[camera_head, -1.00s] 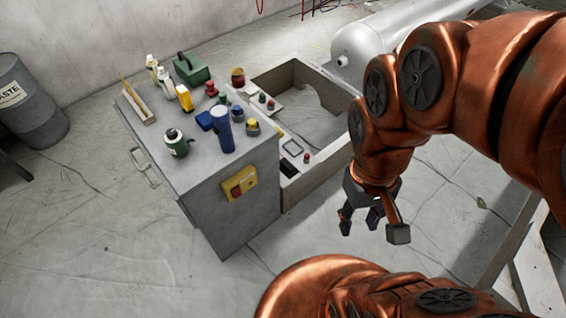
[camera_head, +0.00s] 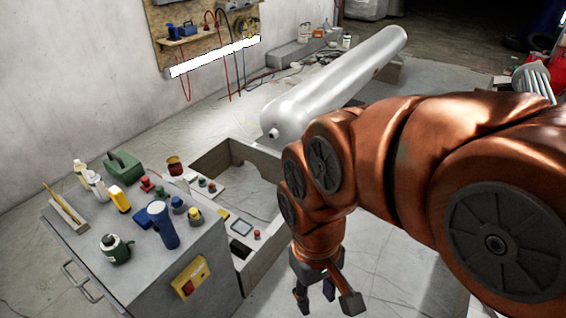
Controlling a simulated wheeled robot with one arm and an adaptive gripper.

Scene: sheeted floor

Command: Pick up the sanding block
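I cannot tell for sure which item is the sanding block. A small dark block (camera_head: 240,248) lies on the light ledge of the open-topped frame beside the grey cabinet. A small blue block (camera_head: 142,218) lies on the cabinet top, partly behind a blue cylinder (camera_head: 163,227). My gripper (camera_head: 327,298) hangs at the lower middle, right of the frame and cabinet. Its fingers are spread, with nothing visible between them.
The grey cabinet (camera_head: 140,284) holds a green toolbox (camera_head: 123,167), a green canister (camera_head: 115,249), white bottles and a wooden tray (camera_head: 66,212). A yellow box (camera_head: 190,278) sits on its side. A large silver tank (camera_head: 335,85) lies behind the frame.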

